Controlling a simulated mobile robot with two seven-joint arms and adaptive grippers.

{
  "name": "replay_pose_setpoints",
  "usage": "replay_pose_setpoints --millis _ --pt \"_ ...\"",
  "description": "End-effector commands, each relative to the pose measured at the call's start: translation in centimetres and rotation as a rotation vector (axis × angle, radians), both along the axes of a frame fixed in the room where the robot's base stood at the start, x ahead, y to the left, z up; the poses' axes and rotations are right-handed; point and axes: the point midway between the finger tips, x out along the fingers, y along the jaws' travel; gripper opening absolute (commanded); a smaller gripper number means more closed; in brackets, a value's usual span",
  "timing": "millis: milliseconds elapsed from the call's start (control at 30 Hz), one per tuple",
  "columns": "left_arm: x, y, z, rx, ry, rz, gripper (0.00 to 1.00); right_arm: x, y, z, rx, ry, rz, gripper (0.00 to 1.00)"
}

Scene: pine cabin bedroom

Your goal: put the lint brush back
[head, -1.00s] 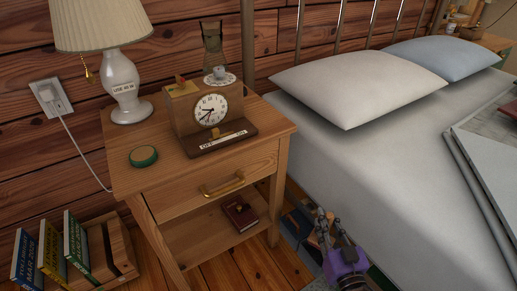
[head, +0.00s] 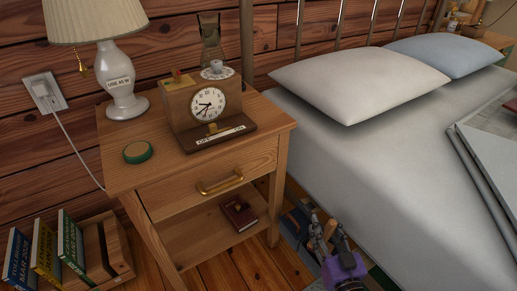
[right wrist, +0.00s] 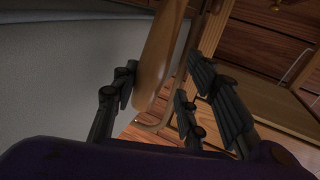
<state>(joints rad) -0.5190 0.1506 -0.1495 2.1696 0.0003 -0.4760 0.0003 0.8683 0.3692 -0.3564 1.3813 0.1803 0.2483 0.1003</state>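A wooden, rounded piece (right wrist: 160,55) with a darker face on its right, which looks like the lint brush, stands between my right gripper's fingers in the right wrist view. In the head view a small tan part (head: 329,230) of it seems to show among the fingers. My right gripper (head: 328,226) is low in the gap between nightstand and bed. In the wrist view its dark fingers (right wrist: 160,90) are apart; the left one is close to the wood, and a gap shows on the right. I cannot tell whether they touch it. My left gripper is not in view.
The nightstand (head: 120,178) bears a lamp (head: 120,80), a green round tin (head: 138,152) and a wooden clock stand (head: 180,105). A dark red book (head: 238,213) lies on its lower shelf. The bed (head: 400,150) borders the gripper on the right. Books (head: 45,260) stand at lower left.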

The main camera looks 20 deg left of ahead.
Motion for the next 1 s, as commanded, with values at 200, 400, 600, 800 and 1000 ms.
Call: replay_pose_setpoints --millis 200,400,600,800,1000 --pt "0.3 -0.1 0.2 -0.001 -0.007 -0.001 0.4 0.0 0.0 0.4 0.0 -0.001 0.0 0.4" --pt "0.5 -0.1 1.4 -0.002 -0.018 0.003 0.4 -2.2 -1.4 0.7 -0.001 0.0 0.0 0.4" --pt "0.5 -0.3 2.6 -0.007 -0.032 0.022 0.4 -6.1 -3.7 0.8 -0.002 0.0 0.0 0.4" --pt "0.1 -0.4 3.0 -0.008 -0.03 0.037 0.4 -9.0 -5.5 0.7 -0.002 0.0 0.0 0.4" --pt "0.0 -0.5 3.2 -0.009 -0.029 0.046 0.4 -10.2 -6.2 0.6 -0.001 -0.001 0.0 0.4"
